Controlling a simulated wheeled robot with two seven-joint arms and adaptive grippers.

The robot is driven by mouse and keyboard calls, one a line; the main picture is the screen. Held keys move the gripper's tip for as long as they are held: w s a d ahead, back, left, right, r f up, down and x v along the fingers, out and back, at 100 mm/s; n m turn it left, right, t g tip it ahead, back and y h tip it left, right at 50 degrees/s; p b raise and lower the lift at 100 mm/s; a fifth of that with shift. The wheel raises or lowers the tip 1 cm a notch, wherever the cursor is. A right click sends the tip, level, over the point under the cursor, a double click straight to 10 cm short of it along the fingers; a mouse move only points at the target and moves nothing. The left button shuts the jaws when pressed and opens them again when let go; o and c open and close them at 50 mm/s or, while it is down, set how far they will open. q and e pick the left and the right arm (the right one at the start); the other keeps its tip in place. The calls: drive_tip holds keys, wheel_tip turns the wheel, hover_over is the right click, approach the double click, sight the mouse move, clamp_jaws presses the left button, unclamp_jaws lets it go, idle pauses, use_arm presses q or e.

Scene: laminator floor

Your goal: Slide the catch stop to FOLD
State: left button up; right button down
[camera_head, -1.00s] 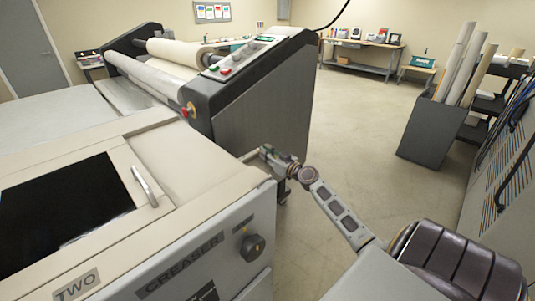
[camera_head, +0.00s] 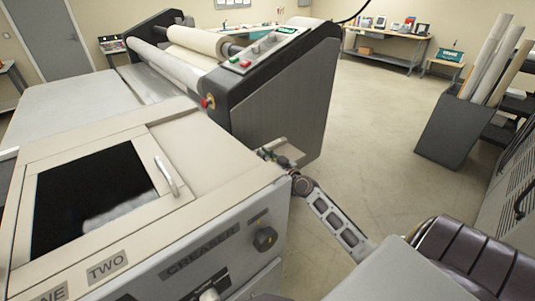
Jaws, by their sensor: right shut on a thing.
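My right gripper (camera_head: 266,154) is at the far right corner of the creaser, beside a pale bar (camera_head: 288,148) that sticks out there. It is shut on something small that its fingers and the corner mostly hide. That is likely the catch stop, but its shape and any FOLD mark cannot be made out. My left gripper is not in view.
A laminator (camera_head: 275,100) with large rolls and a dark side panel stands just behind the creaser. A black knob (camera_head: 264,239) is on the creaser's front. A dark bin (camera_head: 455,132) of long rolls stands at right. The floor between is clear.

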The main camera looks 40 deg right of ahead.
drive_tip(key=shift+a+f, duration=0.15)
drive_tip(key=shift+a, duration=0.05)
drive_tip(key=c, duration=1.7)
unclamp_jaws()
drive_tip(key=shift+a, duration=0.1)
drive_tip(key=shift+c, duration=0.2)
drive_tip(key=shift+o, duration=0.7)
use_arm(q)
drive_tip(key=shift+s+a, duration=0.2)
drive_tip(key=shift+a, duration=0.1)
use_arm(e)
drive_tip(key=shift+s, duration=0.1)
drive_tip(key=shift+s, duration=0.15)
drive_tip(key=shift+s+d, duration=0.2)
drive_tip(key=shift+s, duration=0.45)
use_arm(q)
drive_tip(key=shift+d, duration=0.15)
use_arm(e)
drive_tip(key=s, duration=1)
drive_tip(key=shift+d, duration=0.35)
drive_tip(key=shift+s, duration=0.1)
